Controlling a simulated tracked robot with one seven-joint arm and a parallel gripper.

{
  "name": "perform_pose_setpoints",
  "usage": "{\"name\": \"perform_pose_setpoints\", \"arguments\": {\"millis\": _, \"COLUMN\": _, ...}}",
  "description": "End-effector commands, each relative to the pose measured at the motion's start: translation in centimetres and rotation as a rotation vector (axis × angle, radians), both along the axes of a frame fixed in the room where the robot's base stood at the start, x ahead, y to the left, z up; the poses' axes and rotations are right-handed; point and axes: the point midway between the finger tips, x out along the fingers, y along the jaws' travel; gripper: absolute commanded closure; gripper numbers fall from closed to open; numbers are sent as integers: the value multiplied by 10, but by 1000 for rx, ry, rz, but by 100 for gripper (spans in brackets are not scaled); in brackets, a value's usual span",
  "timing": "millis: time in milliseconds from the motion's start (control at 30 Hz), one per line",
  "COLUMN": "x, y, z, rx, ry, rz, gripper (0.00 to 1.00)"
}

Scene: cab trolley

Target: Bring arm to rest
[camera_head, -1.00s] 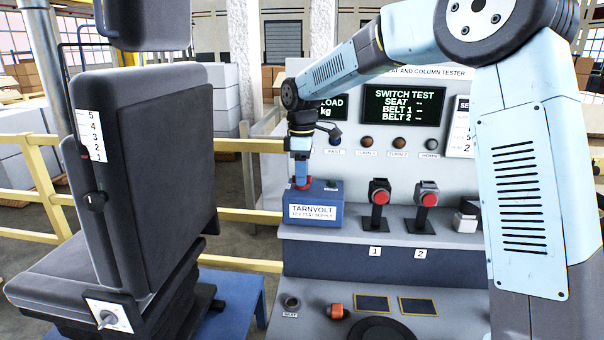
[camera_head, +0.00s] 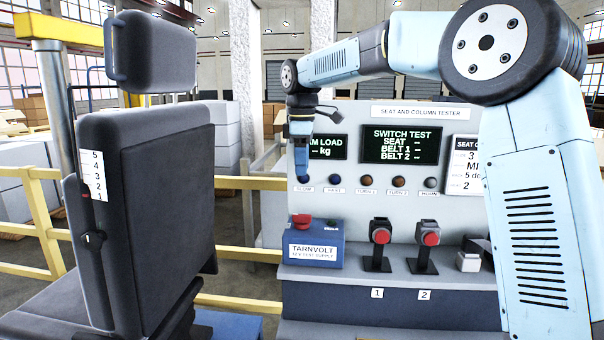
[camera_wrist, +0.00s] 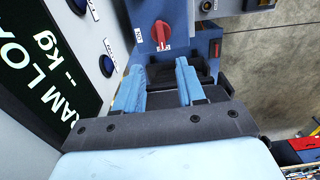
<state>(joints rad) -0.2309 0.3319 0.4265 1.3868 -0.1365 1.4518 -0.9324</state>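My arm reaches across from the right of the head view to my gripper (camera_head: 301,176), which points down in front of the tester panel. In the wrist view my gripper (camera_wrist: 160,82) shows two blue fingers standing apart with nothing between them. Below it is the blue TARNVOLT supply box (camera_head: 316,254) with a red switch knob (camera_head: 301,219) on top. The knob also shows in the wrist view (camera_wrist: 162,35), beyond the fingertips and apart from them.
The seat and column tester panel (camera_head: 415,113) with screens and a row of buttons stands close behind my gripper. Two red-buttoned buckle stands (camera_head: 381,236) (camera_head: 428,237) are on its ledge. A dark seat (camera_head: 150,210) stands at left, before yellow rails (camera_head: 240,183).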

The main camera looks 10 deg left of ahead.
Motion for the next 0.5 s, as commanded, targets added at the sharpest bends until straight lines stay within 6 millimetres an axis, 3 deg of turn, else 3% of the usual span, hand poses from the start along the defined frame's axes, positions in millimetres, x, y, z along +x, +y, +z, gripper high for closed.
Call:
{"name": "perform_pose_setpoints", "arguments": {"millis": 333, "x": 0, "y": -1, "z": 1, "rx": 0, "ry": -1, "rz": -2, "gripper": 61}}
{"name": "perform_pose_setpoints", "arguments": {"millis": 500, "x": -9, "y": -15, "z": 7, "rx": -4, "ry": -23, "rz": -54, "gripper": 61}}
